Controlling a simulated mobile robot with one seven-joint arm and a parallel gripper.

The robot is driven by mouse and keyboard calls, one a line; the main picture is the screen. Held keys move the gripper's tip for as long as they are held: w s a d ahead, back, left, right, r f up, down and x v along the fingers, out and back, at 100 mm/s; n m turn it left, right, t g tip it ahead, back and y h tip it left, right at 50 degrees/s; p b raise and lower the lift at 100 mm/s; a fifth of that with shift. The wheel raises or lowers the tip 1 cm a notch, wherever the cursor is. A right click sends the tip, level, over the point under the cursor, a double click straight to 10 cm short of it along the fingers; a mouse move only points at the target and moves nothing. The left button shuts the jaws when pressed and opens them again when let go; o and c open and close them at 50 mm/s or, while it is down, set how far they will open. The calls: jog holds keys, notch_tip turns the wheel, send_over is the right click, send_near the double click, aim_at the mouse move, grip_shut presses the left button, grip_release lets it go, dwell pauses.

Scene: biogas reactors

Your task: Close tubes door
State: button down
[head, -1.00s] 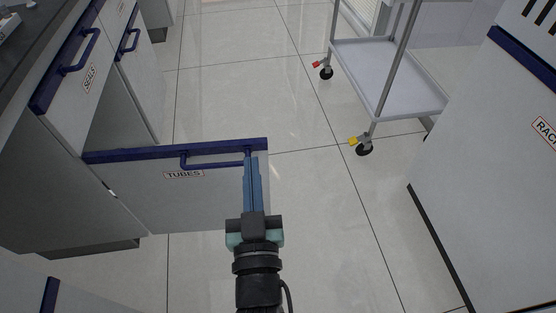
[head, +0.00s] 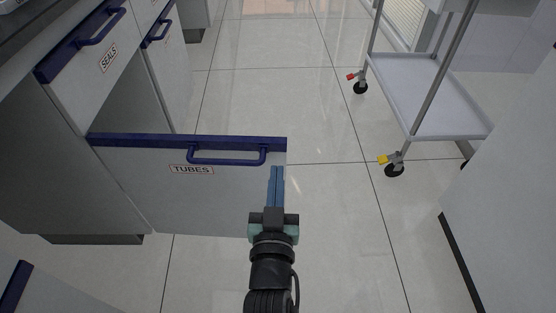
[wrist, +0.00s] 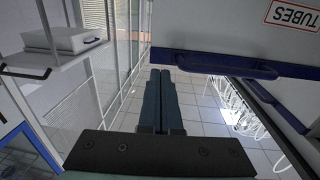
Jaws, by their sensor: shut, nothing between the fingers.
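The tubes door (head: 215,197) is a light grey panel with a dark blue top edge, a blue bar handle and a "TUBES" label. In the head view it stands swung open, out from the cabinet on the left. My gripper (head: 277,170) is shut and empty. Its blue fingers overlap the right end of the door in the head view, just below the handle (head: 227,160); I cannot tell if they touch it. In the wrist view the gripper (wrist: 159,72) points past the door's blue edge (wrist: 215,63), with the label upper right.
A seals drawer (head: 98,62) sits in the cabinet above an open compartment at left. A wheeled cart (head: 425,95) stands at the upper right. A pale cabinet (head: 510,190) stands at right. Tiled floor is clear between them.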

aim_at(279, 145)
jog(key=shift+w+d+b, duration=0.15)
jog(key=shift+w+b, duration=0.4)
jog(key=shift+w, duration=0.85)
jog(key=shift+w+d+b, duration=0.15)
jog(key=shift+w+b, duration=0.4)
jog(key=shift+w, duration=0.8)
